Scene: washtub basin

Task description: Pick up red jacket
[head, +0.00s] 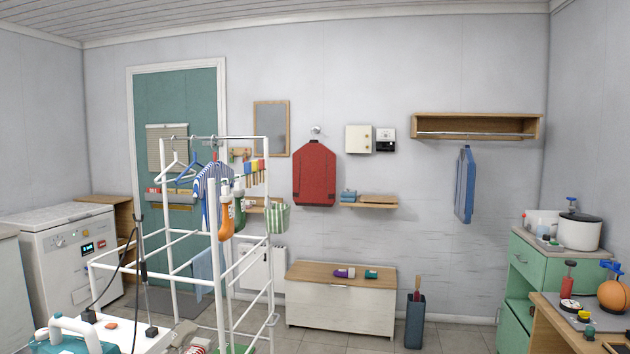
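The red jacket (314,175) hangs flat against the grey back wall in the head view, just right of the picture's middle. A small round knob or hook (316,131) is on the wall directly above its collar. The jacket hangs above a low wooden-topped bench, and nothing covers it. Neither of my grippers can be made out in this view, and nothing is seen touching the jacket.
A white drying rack (231,262) with hangers and garments stands left of the jacket. The low bench (341,308) stands below it. A blue garment (464,185) hangs under a wall shelf (476,126). A green cabinet (529,266) is at right. Open floor shows in front of the bench.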

